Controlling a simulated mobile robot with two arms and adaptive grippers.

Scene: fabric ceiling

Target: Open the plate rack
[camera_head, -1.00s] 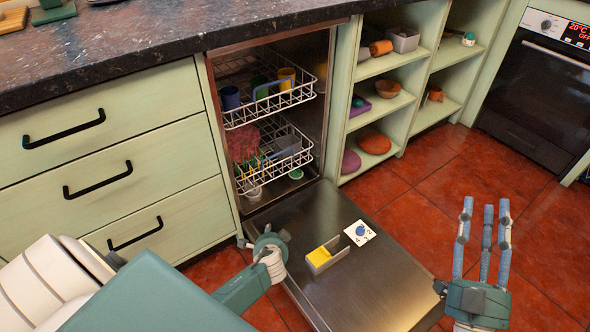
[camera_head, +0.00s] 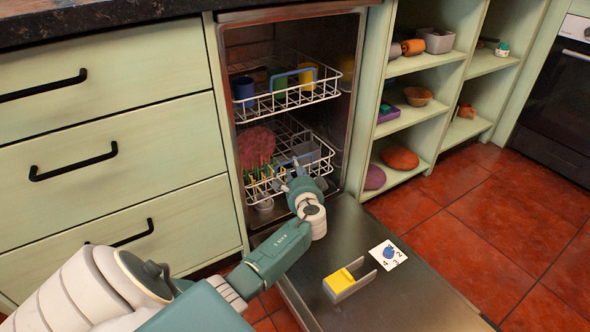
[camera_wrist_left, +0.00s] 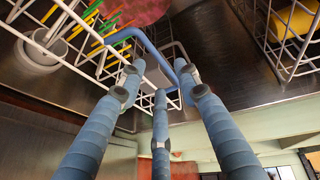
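The plate rack, the white wire lower rack (camera_head: 322,165), sits inside the open dishwasher with a dark red plate (camera_head: 256,143) in it. My left gripper (camera_head: 288,185) is at the front edge of this rack, above the lowered door. In the left wrist view my left gripper's blue segmented fingers (camera_wrist_left: 158,82) are spread, with their tips close to the rack's blue handle (camera_wrist_left: 148,44). They do not look closed on it; whether any finger touches it, I cannot tell. My right gripper is out of view.
The upper rack (camera_head: 270,107) holds cups. The dishwasher door (camera_head: 375,295) lies open, bearing a yellow tablet in a compartment (camera_head: 342,283) and a dial (camera_head: 389,254). Drawers (camera_head: 110,140) stand left, open shelves (camera_head: 432,120) right. Red floor tiles (camera_head: 510,240) are clear at the right.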

